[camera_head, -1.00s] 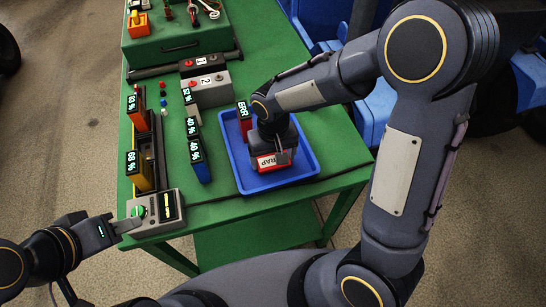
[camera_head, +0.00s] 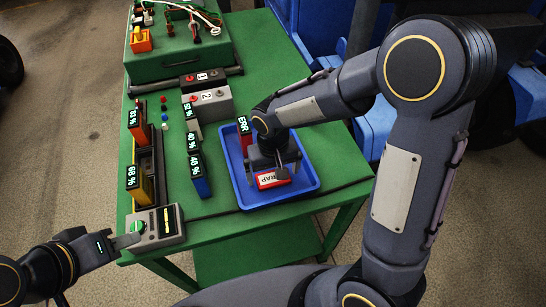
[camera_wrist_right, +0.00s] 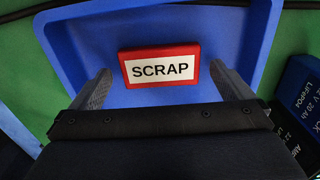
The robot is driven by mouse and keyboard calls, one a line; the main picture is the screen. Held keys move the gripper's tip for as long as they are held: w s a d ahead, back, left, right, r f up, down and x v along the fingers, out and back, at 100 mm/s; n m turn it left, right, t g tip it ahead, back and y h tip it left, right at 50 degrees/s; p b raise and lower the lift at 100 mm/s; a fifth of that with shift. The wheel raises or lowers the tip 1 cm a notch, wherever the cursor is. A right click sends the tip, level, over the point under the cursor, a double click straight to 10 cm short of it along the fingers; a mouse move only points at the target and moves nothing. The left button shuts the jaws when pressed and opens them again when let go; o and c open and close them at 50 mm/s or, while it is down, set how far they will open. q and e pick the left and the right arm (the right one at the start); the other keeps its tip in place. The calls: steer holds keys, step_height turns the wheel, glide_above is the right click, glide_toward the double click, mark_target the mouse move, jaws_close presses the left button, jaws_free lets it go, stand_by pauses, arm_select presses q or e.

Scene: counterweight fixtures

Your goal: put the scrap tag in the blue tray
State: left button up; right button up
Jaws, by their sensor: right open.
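The scrap tag (camera_head: 271,179) is a red block with a white label. It lies inside the blue tray (camera_head: 309,186), near the tray's front side in the head view. In the right wrist view the tag (camera_wrist_right: 162,66) reads SCRAP and lies flat on the floor of the tray (camera_wrist_right: 262,30). My right gripper (camera_head: 278,172) is over the tray, open, with its two fingers apart on either side and the tag clear between and beyond them. My left gripper (camera_head: 122,242) is at the grey tester box (camera_head: 158,229) at the table corner; its jaws are not clear.
A red block with an ERR display (camera_head: 243,130) stands in the tray's back left. Blue display blocks (camera_head: 199,175) stand left of the tray. A yellow block (camera_head: 137,183) sits in a black rack.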

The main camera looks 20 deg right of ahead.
mark_target(273, 178)
step_height(273, 178, up, 11)
steer(key=s+d+r+m+t+y, duration=0.1)
steer(key=s+d, duration=0.3)
steer(key=s, duration=0.4)
steer(key=s+d+r+m+t+y, duration=0.1)
steer(key=s+d+t, duration=0.3)
steer(key=s, duration=0.4)
steer(key=shift+s+d+r+t+y+p, duration=0.15)
steer(key=shift+d+r+t+y+p, duration=0.2)
steer(key=shift+d+r+y, duration=0.4)
